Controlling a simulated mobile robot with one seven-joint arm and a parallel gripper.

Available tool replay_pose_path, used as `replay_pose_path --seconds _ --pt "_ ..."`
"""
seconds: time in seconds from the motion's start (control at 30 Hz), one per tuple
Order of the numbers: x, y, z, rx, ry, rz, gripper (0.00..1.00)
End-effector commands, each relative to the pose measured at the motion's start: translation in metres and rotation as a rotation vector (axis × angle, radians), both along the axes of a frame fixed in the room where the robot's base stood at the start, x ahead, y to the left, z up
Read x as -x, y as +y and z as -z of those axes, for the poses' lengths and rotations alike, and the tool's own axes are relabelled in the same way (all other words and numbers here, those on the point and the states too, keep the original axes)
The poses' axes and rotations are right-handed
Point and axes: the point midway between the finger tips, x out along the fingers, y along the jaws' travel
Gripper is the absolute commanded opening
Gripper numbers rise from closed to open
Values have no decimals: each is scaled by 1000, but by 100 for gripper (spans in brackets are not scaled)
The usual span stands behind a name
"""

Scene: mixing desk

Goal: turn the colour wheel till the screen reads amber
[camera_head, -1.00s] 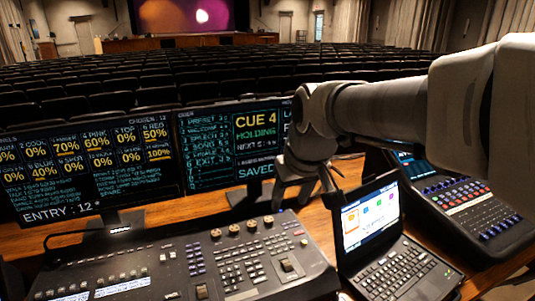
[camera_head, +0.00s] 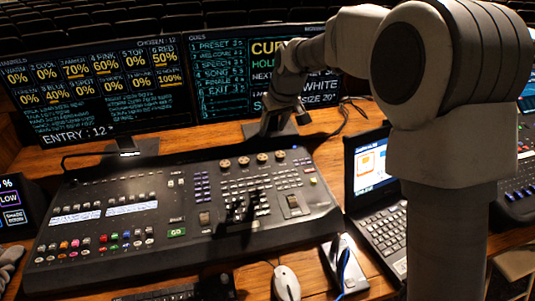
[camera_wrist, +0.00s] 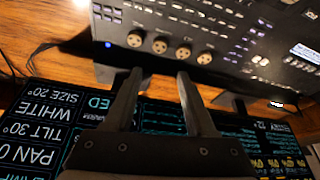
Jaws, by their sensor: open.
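Several round tan knobs (camera_head: 244,161) stand in a row along the back edge of the black mixing console (camera_head: 120,255). They also show in the wrist view (camera_wrist: 160,45), upside down; I cannot tell which is the colour wheel. The right-hand monitor (camera_head: 220,75) shows cues and, partly behind my arm, the word WHITE; WHITE also shows inverted on the monitor in the wrist view (camera_wrist: 20,150). My gripper (camera_wrist: 158,74) is open and empty, its fingers pointing toward the knobs but apart from them. In the head view it hangs behind the console's back edge.
A second monitor (camera_head: 100,85) stands at the left. A laptop (camera_head: 375,220) sits right of the console, with a white mouse (camera_head: 286,283) in front. A small screen (camera_head: 12,210) is at the left edge. Bare wooden desk shows between console and monitors.

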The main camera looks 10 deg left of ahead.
Motion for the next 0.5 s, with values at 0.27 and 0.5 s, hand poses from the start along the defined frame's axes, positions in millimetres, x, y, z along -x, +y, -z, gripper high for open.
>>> replay_pose_path --seconds 0.27,0.5 --pt "-16 13 55 2 4 0 56" --pt "-33 24 103 2 3 1 56"
